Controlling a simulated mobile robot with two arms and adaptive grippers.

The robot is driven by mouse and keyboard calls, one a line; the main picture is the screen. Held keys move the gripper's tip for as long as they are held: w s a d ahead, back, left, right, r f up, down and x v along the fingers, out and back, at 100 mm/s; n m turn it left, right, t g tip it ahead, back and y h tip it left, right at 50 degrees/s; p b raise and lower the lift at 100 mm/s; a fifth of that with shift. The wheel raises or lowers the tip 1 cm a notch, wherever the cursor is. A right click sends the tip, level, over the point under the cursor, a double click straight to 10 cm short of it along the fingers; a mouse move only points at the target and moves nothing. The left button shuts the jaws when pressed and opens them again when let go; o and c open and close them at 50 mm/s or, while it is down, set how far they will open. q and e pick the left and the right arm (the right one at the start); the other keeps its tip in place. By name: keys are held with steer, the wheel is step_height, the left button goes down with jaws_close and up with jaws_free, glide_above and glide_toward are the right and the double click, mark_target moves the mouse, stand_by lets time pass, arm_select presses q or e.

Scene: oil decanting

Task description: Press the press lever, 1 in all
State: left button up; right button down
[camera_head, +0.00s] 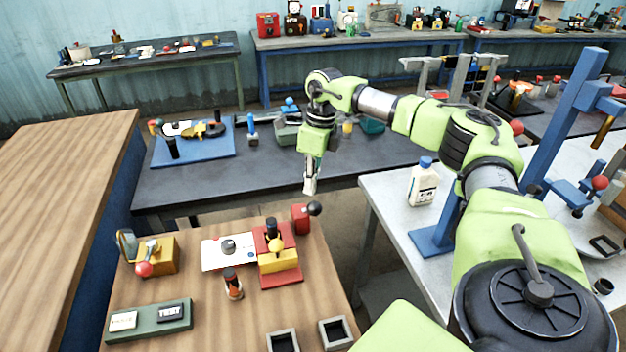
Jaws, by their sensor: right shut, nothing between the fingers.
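A blue press-like frame (578,88) stands on the light table at the right, with a brass-coloured cylinder (604,131) hanging from its head. A red ball knob (600,182) shows low beside it, and another red ball (517,127) shows left of the post. I cannot tell which knob belongs to the press lever. My right gripper (310,186) is shut and empty, pointing down above the gap between the wooden table and the dark bench, well left of the press. My right arm hides part of the frame's lower area. My left gripper is not in view.
A wooden table (190,212) at the front holds a red-and-yellow device (278,262), a yellow block with a red-knobbed lever (161,262) and a green tray (150,333). A white bottle with a blue cap (423,186) stands at the light table's left edge.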

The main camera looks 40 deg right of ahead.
stand_by(0.4)
steer(key=shift+s+a+f, duration=0.15)
steer(key=shift+s+f, duration=0.1)
steer(key=shift+s, duration=0.05)
